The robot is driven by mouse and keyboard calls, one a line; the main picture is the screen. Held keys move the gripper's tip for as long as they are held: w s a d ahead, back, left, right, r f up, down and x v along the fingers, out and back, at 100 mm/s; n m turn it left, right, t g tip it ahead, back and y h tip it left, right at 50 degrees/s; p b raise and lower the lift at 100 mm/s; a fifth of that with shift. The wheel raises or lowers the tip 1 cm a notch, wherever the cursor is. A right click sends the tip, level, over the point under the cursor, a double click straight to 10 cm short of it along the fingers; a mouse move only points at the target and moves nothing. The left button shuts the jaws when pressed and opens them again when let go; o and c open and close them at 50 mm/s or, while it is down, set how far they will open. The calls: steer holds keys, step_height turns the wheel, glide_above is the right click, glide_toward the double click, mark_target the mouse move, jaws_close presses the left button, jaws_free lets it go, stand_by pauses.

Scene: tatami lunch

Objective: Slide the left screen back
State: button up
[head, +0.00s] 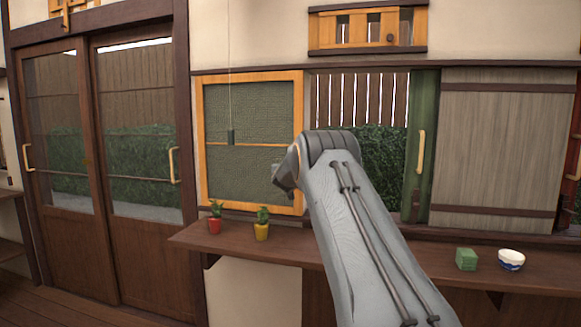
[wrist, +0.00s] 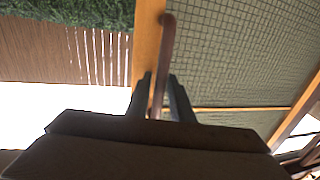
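The left screen (head: 247,100) is an orange wooden frame with dark green mesh, at the left of the window opening in the head view. In the wrist view its frame edge (wrist: 147,40) and mesh (wrist: 235,55) are close. A brown upright handle (wrist: 167,45) stands on that frame edge. My gripper (wrist: 160,85) has one finger on each side of the handle, with a narrow gap showing, so it looks open around it. In the head view my arm hides the handle and most of my gripper.
A counter (head: 290,247) runs below the window. It bears a red-potted plant (head: 214,222), a yellow-potted plant (head: 262,228), green blocks (head: 466,260) and a bowl (head: 511,262). A green panel (head: 420,150) and grey wooden panel (head: 500,150) stand right of the open gap.

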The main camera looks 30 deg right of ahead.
steer(key=shift+s+a, duration=0.1)
steer(key=shift+a, duration=0.05)
steer(key=b+v, duration=0.1)
steer(key=v, duration=0.6)
steer(key=shift+s+a, duration=0.15)
steer(key=shift+s, duration=0.05)
stand_by(0.5)
steer(key=s+a+f+n+g+y+p, duration=0.1)
steer(key=s+a+f+n+g+y, duration=0.2)
steer(key=s+a+f, duration=0.55)
steer(key=s+a+f+n+g+y+p, duration=0.1)
steer(key=s+a+f+g+y, duration=0.3)
steer(key=s+a, duration=0.75)
steer(key=s+a+f+g, duration=0.3)
steer(key=s, duration=1)
steer(key=s+a+f+n+g+y, duration=0.1)
steer(key=s+a+f+g, duration=0.1)
steer(key=s, duration=1.1)
steer(key=s+a+f+n+g+y+p, duration=0.1)
steer(key=s+a+f+g, duration=0.2)
steer(key=s, duration=1)
steer(key=shift+s+a+f+g, duration=0.2)
steer(key=shift+a+f+g, duration=0.15)
steer(key=shift+f, duration=0.65)
steer(key=shift+w, duration=0.1)
